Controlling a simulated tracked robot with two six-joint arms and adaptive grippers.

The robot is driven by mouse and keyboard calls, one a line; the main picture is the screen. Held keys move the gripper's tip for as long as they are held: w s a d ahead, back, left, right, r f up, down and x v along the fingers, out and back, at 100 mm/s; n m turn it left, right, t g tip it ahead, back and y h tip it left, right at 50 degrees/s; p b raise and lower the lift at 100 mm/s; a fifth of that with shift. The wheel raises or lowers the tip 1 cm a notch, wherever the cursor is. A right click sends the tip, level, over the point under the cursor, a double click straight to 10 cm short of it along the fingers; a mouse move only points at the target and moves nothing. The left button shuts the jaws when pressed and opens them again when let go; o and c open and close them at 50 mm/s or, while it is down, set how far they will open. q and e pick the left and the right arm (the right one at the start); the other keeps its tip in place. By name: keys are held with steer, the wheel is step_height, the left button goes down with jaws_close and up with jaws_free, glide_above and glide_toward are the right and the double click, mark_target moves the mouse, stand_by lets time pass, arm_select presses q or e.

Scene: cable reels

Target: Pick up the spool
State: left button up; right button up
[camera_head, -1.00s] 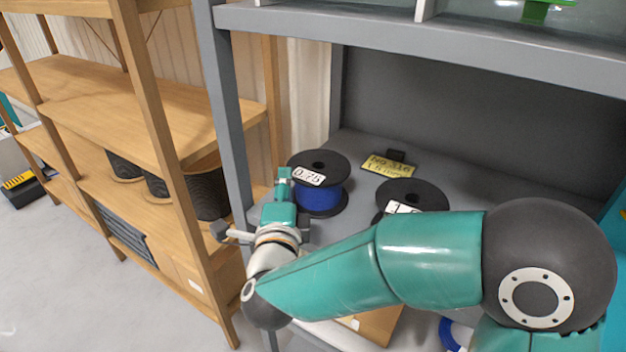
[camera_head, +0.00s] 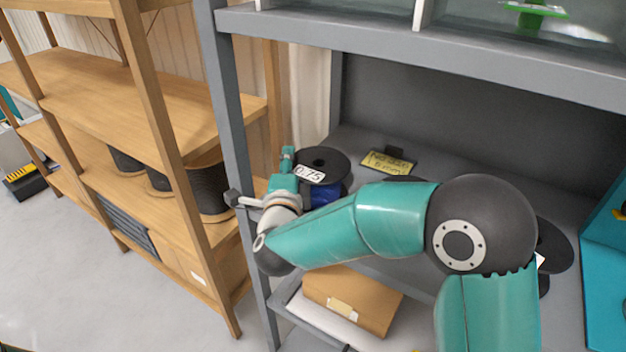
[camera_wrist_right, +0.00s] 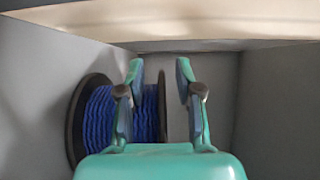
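The spool (camera_head: 322,166) with black flanges, blue cable and a "0.75" label stands upright on the grey shelf in the head view. It also shows in the right wrist view, its blue cable (camera_wrist_right: 98,118) at left of centre. My right gripper (camera_wrist_right: 157,75) is open. One finger overlaps the blue cable in the picture and the other is to the right of the near flange's edge; contact cannot be told. In the head view my right gripper (camera_head: 287,162) is at the spool's left side, partly hidden by my arm. My left gripper is not in view.
Another black spool (camera_head: 554,246) shows partly behind my right arm. A grey post (camera_head: 228,115) stands close left of the gripper. A cardboard box (camera_head: 352,300) sits lower down. A wooden rack (camera_head: 165,90) stands left.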

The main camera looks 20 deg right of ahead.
jaws_close()
steer(key=shift+r, duration=0.15)
stand_by(0.4)
step_height(320, 180, up, 20)
steer(key=p, duration=0.1)
stand_by(0.3)
stand_by(0.9)
